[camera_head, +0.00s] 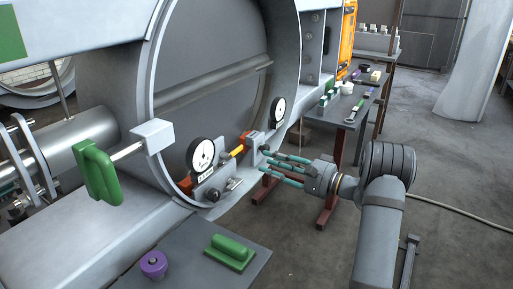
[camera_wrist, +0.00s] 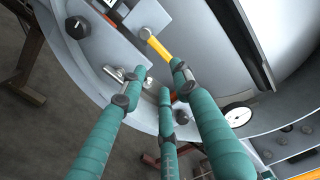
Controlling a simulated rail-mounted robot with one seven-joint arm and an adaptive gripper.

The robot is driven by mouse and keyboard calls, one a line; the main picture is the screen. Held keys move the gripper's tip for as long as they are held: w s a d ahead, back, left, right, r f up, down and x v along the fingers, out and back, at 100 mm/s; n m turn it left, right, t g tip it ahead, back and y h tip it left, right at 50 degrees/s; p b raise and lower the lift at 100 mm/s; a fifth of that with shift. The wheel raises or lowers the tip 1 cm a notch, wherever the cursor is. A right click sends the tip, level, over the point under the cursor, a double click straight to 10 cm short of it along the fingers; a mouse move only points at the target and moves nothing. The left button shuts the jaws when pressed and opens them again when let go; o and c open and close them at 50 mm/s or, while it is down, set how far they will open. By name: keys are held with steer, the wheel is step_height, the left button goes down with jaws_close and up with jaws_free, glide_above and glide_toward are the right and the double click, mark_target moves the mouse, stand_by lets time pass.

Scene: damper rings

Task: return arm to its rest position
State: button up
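My gripper (camera_head: 268,165) has three teal fingers and reaches in from the right, in front of the lower rim of the large grey damper ring (camera_head: 152,80). The fingers are spread apart with nothing visible between them. In the wrist view my gripper (camera_wrist: 152,86) points at the ring's metal plates. A yellow-handled lever (camera_head: 236,152) lies between two white dial gauges (camera_head: 201,153) on the ring; it also shows just beyond the fingertips in the wrist view (camera_wrist: 157,46). I cannot tell whether any fingertip touches the metalwork.
A side table (camera_head: 338,112) behind my gripper holds tools and small parts. A grey front table (camera_head: 190,270) carries a green-handled block (camera_head: 230,250) and a purple knob (camera_head: 153,264). Open floor (camera_head: 450,160) lies to the right, crossed by a cable (camera_head: 455,212).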

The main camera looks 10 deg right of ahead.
steer(key=x, duration=1.2)
steer(key=shift+d+r, duration=0.1)
steer(key=shift+d, duration=0.1)
steer(key=shift+a, duration=0.25)
steer(key=shift+s, duration=0.1)
steer(key=shift+s+d, duration=0.2)
steer(key=v, duration=1.2)
glide_toward(238, 152)
steer(key=x, duration=0.3)
steer(key=shift+w+d+f, duration=0.1)
steer(key=shift+w+f, duration=0.1)
steer(key=shift+w, duration=0.1)
